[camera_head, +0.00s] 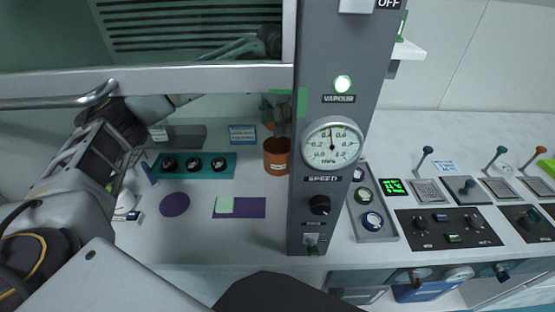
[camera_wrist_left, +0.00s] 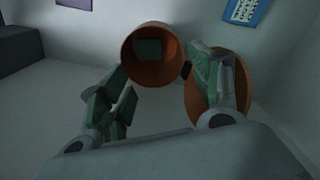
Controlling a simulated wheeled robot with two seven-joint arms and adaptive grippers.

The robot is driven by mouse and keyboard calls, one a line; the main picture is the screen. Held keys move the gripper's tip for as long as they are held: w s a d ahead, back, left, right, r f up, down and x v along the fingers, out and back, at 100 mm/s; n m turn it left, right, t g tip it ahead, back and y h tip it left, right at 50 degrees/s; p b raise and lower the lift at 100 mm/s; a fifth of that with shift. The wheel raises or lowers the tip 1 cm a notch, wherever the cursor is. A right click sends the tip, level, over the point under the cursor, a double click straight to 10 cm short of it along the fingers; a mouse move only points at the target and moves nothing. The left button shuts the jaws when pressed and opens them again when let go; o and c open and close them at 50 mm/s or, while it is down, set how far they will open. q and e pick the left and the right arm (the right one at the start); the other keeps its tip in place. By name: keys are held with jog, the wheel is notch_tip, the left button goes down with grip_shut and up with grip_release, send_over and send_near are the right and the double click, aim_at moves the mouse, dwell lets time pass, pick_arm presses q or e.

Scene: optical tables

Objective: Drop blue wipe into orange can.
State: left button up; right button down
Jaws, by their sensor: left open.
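The orange can (camera_head: 277,157) stands upright on the table left of the grey post, with a pale label on its front. In the left wrist view the can (camera_wrist_left: 132,61) has its mouth open, and a flat dark-green square (camera_wrist_left: 149,49) lies inside. An orange round lid (camera_wrist_left: 219,112) shows beside the mouth, partly behind a finger. My left gripper (camera_head: 277,112) is just above the can; its green-padded fingers (camera_wrist_left: 158,78) are apart with nothing between them. I cannot pick out a clearly blue wipe; the square in the can looks green. My right gripper is not seen.
A purple mat (camera_head: 250,208) bears a pale green square (camera_head: 225,204). A purple disc (camera_head: 174,204) lies to its left, and a teal panel with knobs (camera_head: 222,164) is behind. The grey post (camera_head: 310,225) stands close right of the can; the sash frame (camera_head: 200,77) crosses above.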

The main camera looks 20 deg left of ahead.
pick_arm(q)
notch_tip(320, 180, up, 12)
dwell(1.1)
jog(key=shift+f, duration=0.2)
dwell(0.6)
notch_tip(320, 180, down, 8)
dwell(0.9)
